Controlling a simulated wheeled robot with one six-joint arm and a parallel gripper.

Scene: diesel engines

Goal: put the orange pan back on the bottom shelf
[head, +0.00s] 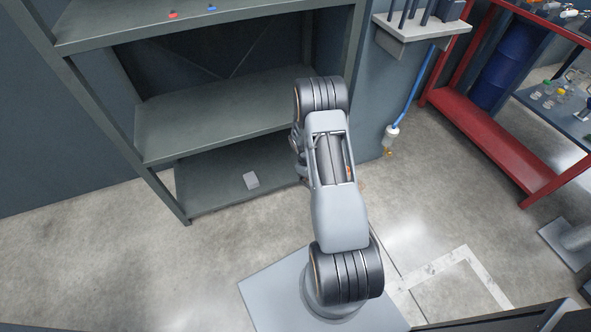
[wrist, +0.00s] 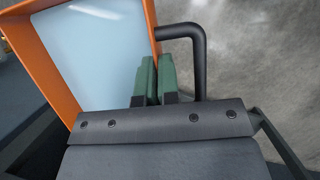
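The orange pan (wrist: 149,20) fills the upper left of the wrist view. It has orange walls, a pale blue inside and a black bent handle (wrist: 203,60) on its right side. My gripper (wrist: 157,80) has green fingertips close together at the pan's right wall, one on the inner side and one on the outer side, shut on that wall. The handle is just right of the fingers. In the head view my arm hides the gripper and nearly all of the pan. The bottom shelf (head: 212,187) of the grey rack is low at left of my arm.
A small grey block (head: 251,181) lies on the bottom shelf. The middle shelf (head: 215,115) above it looks bare. A rack post (head: 165,195) stands at the left front. A blue hose (head: 417,90) hangs right of the rack, and a red bench (head: 490,140) stands further right.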

